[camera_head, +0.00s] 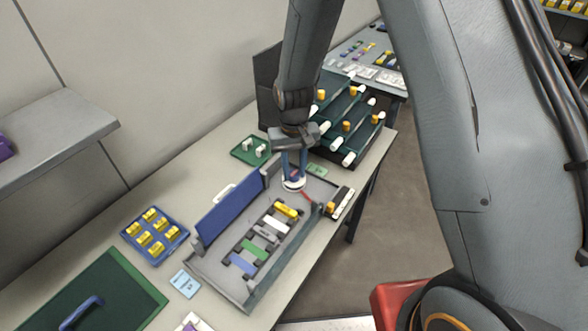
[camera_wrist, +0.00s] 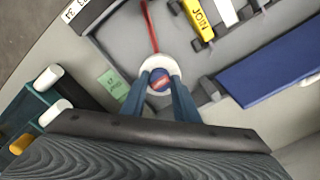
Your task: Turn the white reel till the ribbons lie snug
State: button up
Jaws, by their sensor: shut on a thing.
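The white reel (camera_head: 293,184) sits at the far end of the grey splice tray (camera_head: 236,294). It also shows in the wrist view (camera_wrist: 161,64) as a white disc with a blue centre and a red mark. My gripper (camera_head: 294,172) points down over the reel, its blue fingers shut on the reel's hub. In the wrist view the fingers (camera_wrist: 160,82) close on the hub from both sides. A red ribbon (camera_wrist: 152,27) runs from the reel into the tray. Other ribbons cannot be made out.
The tray holds a row of coloured blocks, with a yellow one (camera_head: 286,210) nearest the reel. Its blue lid (camera_head: 230,207) stands open along the left side. A tiered rack (camera_head: 345,125) stands close behind my gripper. A blue tray of yellow pieces (camera_head: 155,236) lies at left.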

aim_at(295, 173)
jog(key=shift+n, duration=1.3)
jog(key=o, duration=1.1)
jog(key=shift+c, duration=0.2)
jog(key=shift+r, duration=0.1)
jog(key=shift+r+b, duration=1.25)
jog(key=shift+r, duration=2.6)
jog(key=shift+d, duration=0.15)
jog(key=s+d+r+m+t+b, duration=0.1)
jog(key=s+d+r+m, duration=0.3)
jog(key=s+d, duration=1)
jog(key=shift+s+d+r, duration=0.2)
jog(key=shift+s+d, duration=0.15)
jog(key=shift+s, duration=0.35)
